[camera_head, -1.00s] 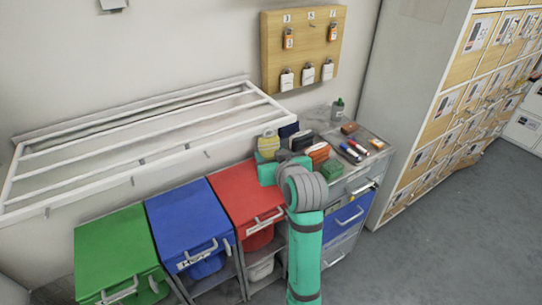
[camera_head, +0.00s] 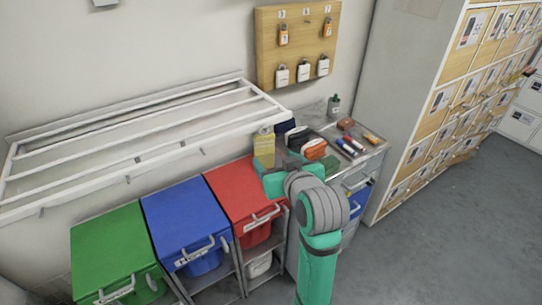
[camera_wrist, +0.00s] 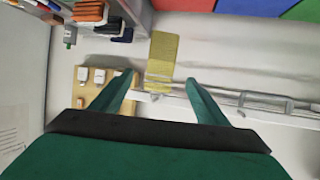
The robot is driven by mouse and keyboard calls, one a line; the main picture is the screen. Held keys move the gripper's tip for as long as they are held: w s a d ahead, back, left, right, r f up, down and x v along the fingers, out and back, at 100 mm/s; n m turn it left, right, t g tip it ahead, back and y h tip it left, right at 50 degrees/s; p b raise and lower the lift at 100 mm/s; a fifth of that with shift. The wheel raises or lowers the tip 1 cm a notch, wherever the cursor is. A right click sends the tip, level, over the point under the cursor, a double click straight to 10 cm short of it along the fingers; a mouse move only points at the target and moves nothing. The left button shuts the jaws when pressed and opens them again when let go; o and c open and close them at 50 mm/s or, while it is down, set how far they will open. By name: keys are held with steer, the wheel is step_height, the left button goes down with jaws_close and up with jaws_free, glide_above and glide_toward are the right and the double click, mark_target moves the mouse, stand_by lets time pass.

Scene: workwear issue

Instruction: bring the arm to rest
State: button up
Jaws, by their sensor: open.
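My gripper (camera_wrist: 161,86) is open in the wrist view, its two teal fingers spread wide with nothing held between them. Beyond the gap, a yellow patterned piece (camera_wrist: 162,58) appears to hang by the white rail. In the head view the same yellow piece (camera_head: 264,149) shows upright at the right end of the white rack (camera_head: 150,148). My gripper (camera_head: 268,178) is just below and in front of it, over the right side of the red bin. My arm reaches up from the bottom of the head view, bent. Its fingertips are hard to make out there.
Green (camera_head: 110,245), blue (camera_head: 183,215) and red (camera_head: 235,192) bins stand along the wall. A drawer unit (camera_head: 362,165) right of my gripper carries folded items, markers and a bottle (camera_head: 334,105). Open floor (camera_head: 440,240) lies right.

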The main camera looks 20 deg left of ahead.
steer(key=s+d+f+m+t+h, duration=0.1)
steer(key=s+d+f+m+h, duration=0.15)
steer(key=s+d+f, duration=0.4)
steer(key=s+d+f+m+t+h, duration=0.1)
steer(key=s+f+m, duration=0.2)
steer(key=f, duration=0.7)
steer(key=s+d+f+m+t+h, duration=0.25)
steer(key=s+f, duration=0.25)
steer(key=f, duration=0.4)
steer(key=s+d+h, duration=0.1)
steer(key=s+d, duration=0.2)
steer(key=s, duration=0.9)
steer(key=s+d+f+h, duration=0.1)
steer(key=s+d, duration=0.3)
steer(key=s, duration=0.9)
steer(key=shift+s+n, duration=0.3)
steer(key=shift+w+d, duration=0.1)
steer(key=shift+w, duration=0.05)
stand_by(1.2)
